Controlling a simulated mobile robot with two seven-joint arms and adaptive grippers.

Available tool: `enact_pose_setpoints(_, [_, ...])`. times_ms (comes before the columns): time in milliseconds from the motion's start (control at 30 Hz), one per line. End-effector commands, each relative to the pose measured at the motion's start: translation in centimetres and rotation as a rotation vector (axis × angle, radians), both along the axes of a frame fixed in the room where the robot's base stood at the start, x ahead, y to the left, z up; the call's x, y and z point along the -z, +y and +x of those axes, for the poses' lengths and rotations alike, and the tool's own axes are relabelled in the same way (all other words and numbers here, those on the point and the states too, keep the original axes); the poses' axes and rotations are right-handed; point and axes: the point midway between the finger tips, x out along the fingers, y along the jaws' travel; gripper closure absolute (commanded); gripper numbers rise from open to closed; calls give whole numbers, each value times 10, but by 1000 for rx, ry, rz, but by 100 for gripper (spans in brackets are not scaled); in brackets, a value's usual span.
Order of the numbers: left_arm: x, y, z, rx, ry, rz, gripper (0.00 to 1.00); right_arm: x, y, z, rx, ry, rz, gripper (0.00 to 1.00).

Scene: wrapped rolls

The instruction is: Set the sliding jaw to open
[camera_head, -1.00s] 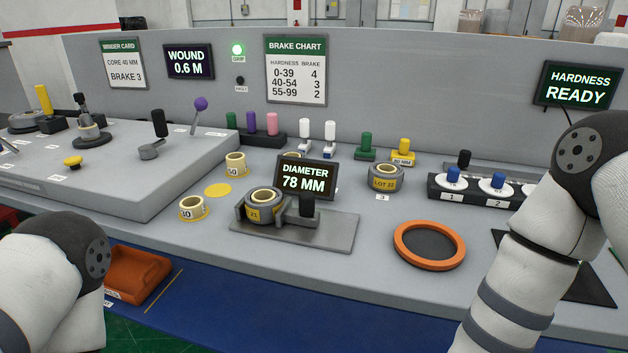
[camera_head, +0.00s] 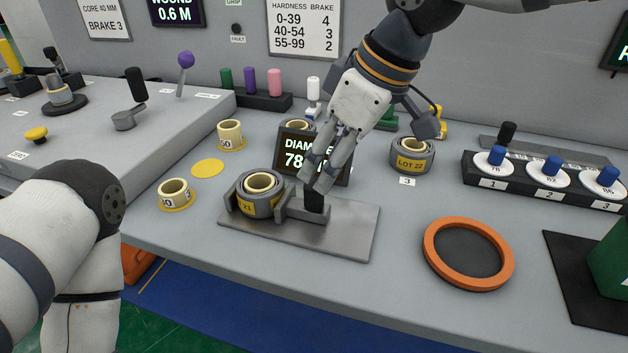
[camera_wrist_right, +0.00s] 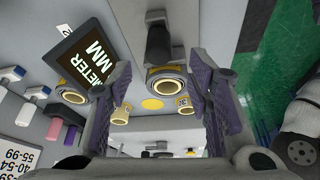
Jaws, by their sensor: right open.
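The sliding jaw (camera_head: 300,210), a grey block with an upright black handle (camera_head: 314,203), sits on a metal plate (camera_head: 350,235). A grey and yellow wrapped roll (camera_head: 259,207) lies between it and the fixed jaw on the left; the sliding jaw appears to be against the roll. My right gripper (camera_head: 322,178) is open, its fingertips pointing down around the top of the handle. In the right wrist view the dark handle (camera_wrist_right: 158,42) shows ahead between the spread fingers, with the roll (camera_wrist_right: 166,83) beside it. My left gripper is out of view.
The diameter display (camera_head: 293,152) stands just behind the jaw, partly hidden by my right gripper. Another roll (camera_head: 412,158) and an orange ring (camera_head: 468,252) are to the right. Yellow cores (camera_head: 175,192) stand to the left. The bench front is clear.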

Motion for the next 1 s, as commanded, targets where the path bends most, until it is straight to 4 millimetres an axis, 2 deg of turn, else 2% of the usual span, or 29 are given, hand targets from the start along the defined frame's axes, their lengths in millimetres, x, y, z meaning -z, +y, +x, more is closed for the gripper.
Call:
enact_pose_setpoints(33, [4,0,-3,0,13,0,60,18,4,2,-1,12,0,54])
enact_pose_setpoints(100, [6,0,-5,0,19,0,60,33,10,5,-1,11,-1,54])
enact_pose_setpoints(233, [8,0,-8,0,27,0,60,54,18,10,0,7,0,54])
enact_pose_setpoints(400, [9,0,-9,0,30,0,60,64,23,13,0,2,0,54])
enact_pose_setpoints(633, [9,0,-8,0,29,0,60,64,23,13,1,1,2,54])
enact_pose_setpoints(833, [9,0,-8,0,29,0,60,64,23,13,1,1,2,99])
enact_pose_setpoints(1000, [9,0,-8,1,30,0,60,64,23,13,1,1,2,100])
